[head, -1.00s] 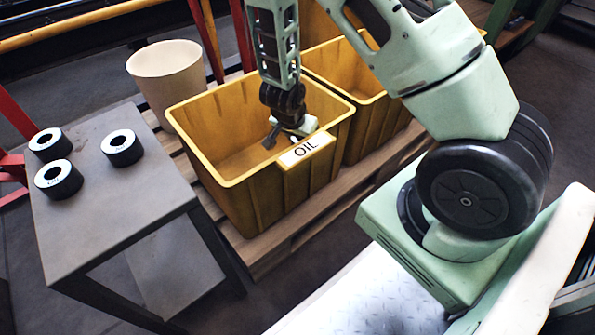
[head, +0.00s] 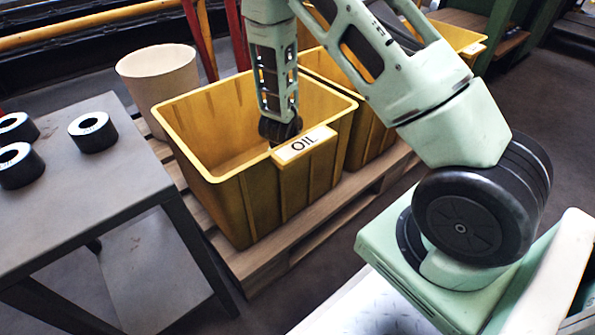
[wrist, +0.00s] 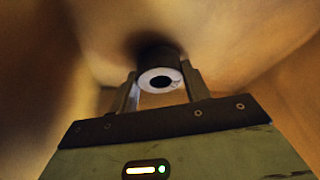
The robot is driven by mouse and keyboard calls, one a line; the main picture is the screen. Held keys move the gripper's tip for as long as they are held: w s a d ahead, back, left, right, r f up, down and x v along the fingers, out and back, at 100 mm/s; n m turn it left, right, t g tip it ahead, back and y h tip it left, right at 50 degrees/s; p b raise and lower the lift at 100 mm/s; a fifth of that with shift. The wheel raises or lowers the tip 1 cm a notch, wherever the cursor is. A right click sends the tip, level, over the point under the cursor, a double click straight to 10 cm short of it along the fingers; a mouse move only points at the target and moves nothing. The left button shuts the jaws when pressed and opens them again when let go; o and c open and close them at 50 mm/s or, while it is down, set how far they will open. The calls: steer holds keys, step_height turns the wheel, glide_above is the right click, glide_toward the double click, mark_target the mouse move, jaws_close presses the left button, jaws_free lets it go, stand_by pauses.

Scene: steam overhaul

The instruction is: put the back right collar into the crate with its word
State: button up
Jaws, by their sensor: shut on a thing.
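My gripper (wrist: 160,84) is shut on a black collar with a white ring face (wrist: 144,80), which sits between the two fingers in the wrist view. Any word on its face is too blurred to read. In the head view my arm reaches down into the yellow crate labelled OIL (head: 245,187). The fingers and the held collar are hidden there behind the crate's front wall and label. In the wrist view, blurred yellow-brown crate surfaces surround the collar; I cannot tell whether it touches the floor.
Three black collars with white faces stand on the grey table at left: one nearer the crate (head: 92,132), one behind left (head: 17,127), one in front (head: 20,167). A second yellow crate (head: 370,135) adjoins on the pallet (head: 300,232). A cream bin (head: 160,75) stands behind.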

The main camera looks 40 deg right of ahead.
steer(key=shift+r, duration=0.1)
steer(key=shift+f, duration=0.35)
steer(key=o, duration=1.4)
steer(key=shift+o, duration=0.2)
steer(key=shift+r, duration=0.1)
steer(key=shift+a+r+p, duration=0.1)
steer(key=shift+r+p, duration=0.25)
steer(key=shift+r, duration=0.2)
steer(key=p+v, duration=0.5)
steer(key=v, duration=0.1)
steer(key=shift+a+r+p, duration=0.2)
steer(key=shift+r+p, duration=0.1)
steer(key=shift+r, duration=0.05)
steer(key=shift+s, duration=0.15)
